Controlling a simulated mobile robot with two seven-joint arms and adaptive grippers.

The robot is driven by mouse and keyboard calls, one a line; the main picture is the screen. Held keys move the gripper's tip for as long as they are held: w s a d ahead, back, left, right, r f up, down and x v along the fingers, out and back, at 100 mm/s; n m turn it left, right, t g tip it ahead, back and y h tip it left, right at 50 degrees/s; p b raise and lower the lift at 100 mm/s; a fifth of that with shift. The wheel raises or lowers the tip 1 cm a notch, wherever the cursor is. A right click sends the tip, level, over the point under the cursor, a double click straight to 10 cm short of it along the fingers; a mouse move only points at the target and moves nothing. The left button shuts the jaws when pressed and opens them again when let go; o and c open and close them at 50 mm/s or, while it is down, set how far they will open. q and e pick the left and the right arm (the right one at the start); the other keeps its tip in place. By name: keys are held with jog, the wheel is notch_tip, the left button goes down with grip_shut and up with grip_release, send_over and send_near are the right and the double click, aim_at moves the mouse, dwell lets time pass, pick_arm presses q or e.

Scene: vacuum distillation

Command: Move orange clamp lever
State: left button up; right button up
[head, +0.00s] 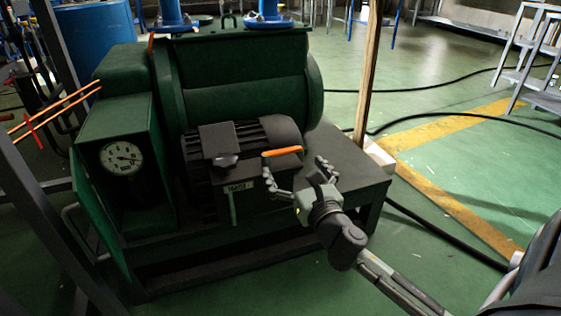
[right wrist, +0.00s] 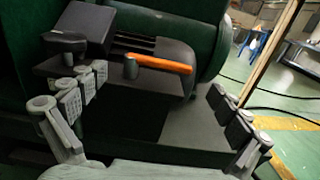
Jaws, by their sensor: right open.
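The orange clamp lever (head: 282,151) sits on the front of the dark motor (head: 240,137) on the green machine, pointing to the right and nearly level. In the right wrist view the orange clamp lever (right wrist: 160,63) lies beyond and between the open fingers, mounted on a dark round post. My right gripper (head: 296,176) is open and empty, just in front of and below the lever, with its fingers spread to either side. It also shows in the right wrist view (right wrist: 155,105). No contact with the lever is visible. My left gripper is not in view.
A black knob (head: 225,160) is beside the lever on the left. A pressure gauge (head: 121,158) is on the machine's left face. A wooden post (head: 369,75) stands behind at the right. The green floor (head: 420,130) at the right is mostly free, with black cables (head: 440,225).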

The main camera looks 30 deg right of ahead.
aim_at(284, 152)
jog(key=b+x, duration=0.1)
jog(key=x, duration=0.6)
jog(key=shift+w+d, duration=0.1)
jog(key=shift+w, duration=0.1)
jog(key=shift+d, duration=0.1)
jog(key=c, duration=1.4)
